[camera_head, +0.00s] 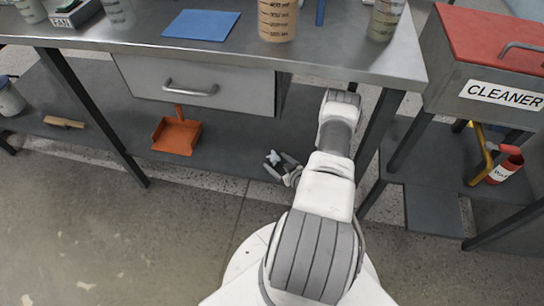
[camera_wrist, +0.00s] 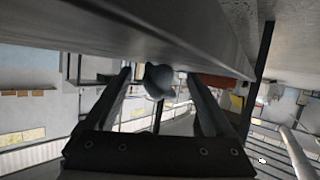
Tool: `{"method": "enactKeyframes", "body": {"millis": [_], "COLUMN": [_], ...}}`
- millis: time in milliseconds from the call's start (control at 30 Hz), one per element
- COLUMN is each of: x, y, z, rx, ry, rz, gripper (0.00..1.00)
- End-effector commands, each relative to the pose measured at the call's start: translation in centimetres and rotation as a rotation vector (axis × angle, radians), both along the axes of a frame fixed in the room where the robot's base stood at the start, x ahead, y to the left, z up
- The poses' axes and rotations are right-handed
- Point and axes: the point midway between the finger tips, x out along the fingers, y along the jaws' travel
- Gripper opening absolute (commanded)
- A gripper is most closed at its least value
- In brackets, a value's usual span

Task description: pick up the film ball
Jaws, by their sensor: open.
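The film ball is a small, crumpled grey-blue lump (camera_wrist: 158,81) in the wrist view, centred between the fingertips of my gripper (camera_wrist: 158,74). A gap shows on both sides of it. In the head view, a small pale-blue patch (camera_head: 273,158), likely the ball, shows at the fingers of my gripper (camera_head: 274,166). My gripper is open, below the tabletop and by the lower shelf of the bench. I cannot tell whether the ball lies fully between the fingers or just beyond their tips, or what it rests on.
The steel bench (camera_head: 135,40) with a drawer (camera_head: 200,88) overhangs the lower shelf (camera_head: 95,150). An orange dustpan (camera_head: 177,135) lies on that shelf, left of my gripper. A bench leg (camera_head: 379,130) stands close right of my arm. A cleaner cabinet (camera_head: 490,65) stands farther right.

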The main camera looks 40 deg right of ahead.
Motion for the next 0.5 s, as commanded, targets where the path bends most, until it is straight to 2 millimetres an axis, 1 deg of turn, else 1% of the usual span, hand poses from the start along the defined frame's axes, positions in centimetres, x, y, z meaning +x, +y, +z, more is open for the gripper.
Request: {"method": "enactKeyframes", "body": {"millis": [67, 167, 200, 467, 500], "x": [0.0, 0.01, 0.01, 0.03, 0.03], "y": [0.0, 0.01, 0.01, 0.0, 0.0], "z": [0.0, 0.0, 0.0, 0.01, 0.01], "rx": [0.0, 0.0, 0.0, 0.0, 0.0], "ry": [0.0, 0.0, 0.0, 0.0, 0.0], "rz": [0.0, 0.0, 0.0, 0.0, 0.0], "gripper": [0.88, 0.72, 0.65, 0.18, 0.11]}}
